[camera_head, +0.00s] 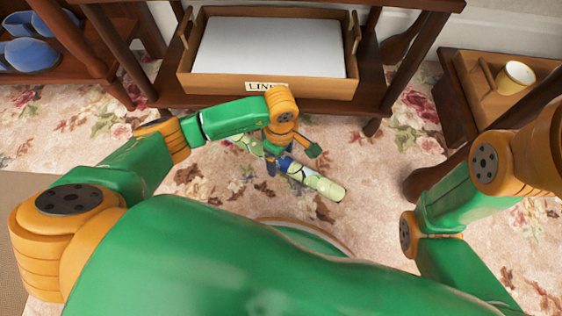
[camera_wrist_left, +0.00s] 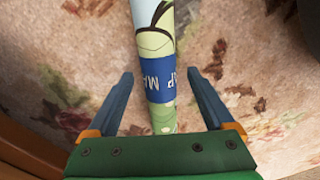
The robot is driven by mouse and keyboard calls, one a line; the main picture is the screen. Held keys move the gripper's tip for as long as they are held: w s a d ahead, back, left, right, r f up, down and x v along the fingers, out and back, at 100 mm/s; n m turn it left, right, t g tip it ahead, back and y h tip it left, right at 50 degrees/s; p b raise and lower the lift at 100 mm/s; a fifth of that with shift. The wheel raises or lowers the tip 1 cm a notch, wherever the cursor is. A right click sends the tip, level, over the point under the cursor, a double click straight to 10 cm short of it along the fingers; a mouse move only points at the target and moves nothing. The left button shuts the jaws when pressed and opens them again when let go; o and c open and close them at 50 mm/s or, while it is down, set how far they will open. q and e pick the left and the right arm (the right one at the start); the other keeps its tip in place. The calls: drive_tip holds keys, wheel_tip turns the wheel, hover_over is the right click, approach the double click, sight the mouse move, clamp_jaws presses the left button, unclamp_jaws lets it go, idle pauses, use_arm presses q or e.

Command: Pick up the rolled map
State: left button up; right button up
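The rolled map (camera_head: 325,187) is a pale green and cream tube lying aslant on the floral carpet. In the left wrist view the rolled map (camera_wrist_left: 156,82) has a blue band with white lettering around it. My left gripper (camera_head: 290,160) is over the middle of the map and hides part of it. In the wrist view the left gripper (camera_wrist_left: 158,76) is open, with one finger on each side of the tube at the blue band and a gap on both sides. My right arm comes in from the right; its gripper is out of view.
A wooden tray (camera_head: 186,80) with white linen sits on the low shelf of a dark wooden table behind the map. A side table with a yellow mug (camera_head: 514,78) stands at the right. The carpet around the map is clear.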

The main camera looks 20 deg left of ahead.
use_arm(q)
clamp_jaws()
